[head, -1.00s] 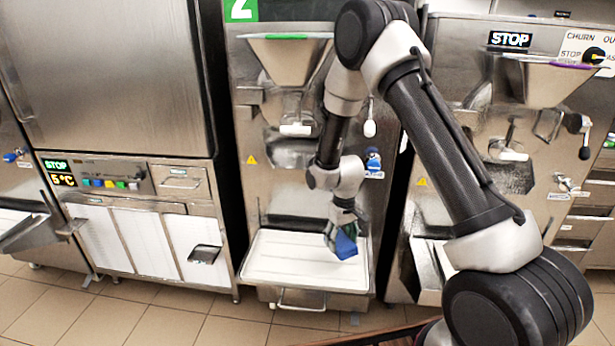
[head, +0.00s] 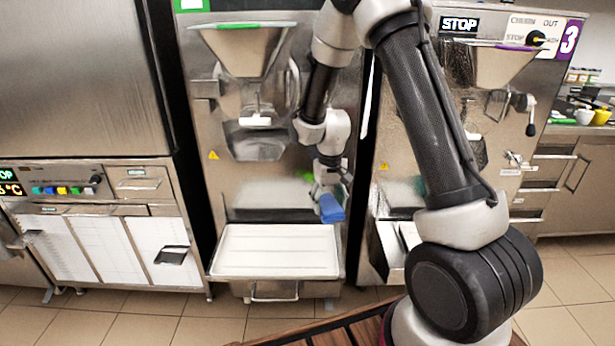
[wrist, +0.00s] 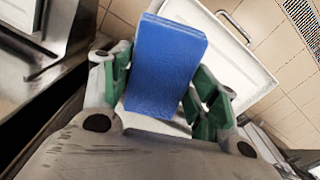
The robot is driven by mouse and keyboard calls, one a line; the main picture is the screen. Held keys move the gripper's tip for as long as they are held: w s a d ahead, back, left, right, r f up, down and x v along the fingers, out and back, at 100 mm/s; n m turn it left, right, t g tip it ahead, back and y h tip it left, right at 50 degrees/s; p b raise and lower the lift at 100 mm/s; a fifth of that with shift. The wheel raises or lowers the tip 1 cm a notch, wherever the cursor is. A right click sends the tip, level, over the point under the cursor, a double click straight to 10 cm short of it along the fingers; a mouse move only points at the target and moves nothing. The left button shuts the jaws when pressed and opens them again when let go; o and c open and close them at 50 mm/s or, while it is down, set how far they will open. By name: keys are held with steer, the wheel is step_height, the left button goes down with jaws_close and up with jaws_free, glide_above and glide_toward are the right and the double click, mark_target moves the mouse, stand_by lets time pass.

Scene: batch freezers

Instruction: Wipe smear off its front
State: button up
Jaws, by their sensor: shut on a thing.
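My gripper (head: 326,186) is shut on a blue sponge block (head: 332,208), in front of the right side of the middle steel freezer (head: 215,185). In the wrist view the blue sponge (wrist: 165,65) sits between the green finger pads of my gripper (wrist: 162,92). The sponge points out past the fingertips, over the white tray, and appears apart from any surface. My arm hides part of both fronts.
A white tray (head: 275,262) juts out low from the middle freezer, with a handle below. The freezers' hoppers and the right one's lever (head: 531,118) stick out. A cabinet with a control panel (head: 75,189) stands left. Tiled floor (head: 140,330) is free in front.

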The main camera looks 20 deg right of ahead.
steer(key=w+a+f+m+t+y, duration=0.1)
steer(key=w+a+f+m+t, duration=0.25)
steer(key=w+a+f, duration=0.35)
steer(key=m+t+h, duration=0.6)
steer(key=t+h, duration=0.1)
steer(key=t, duration=0.7)
glide_toward(295, 176)
steer(key=shift+n, duration=0.25)
steer(key=shift+x, duration=2.1)
steer(key=shift+x, duration=0.9)
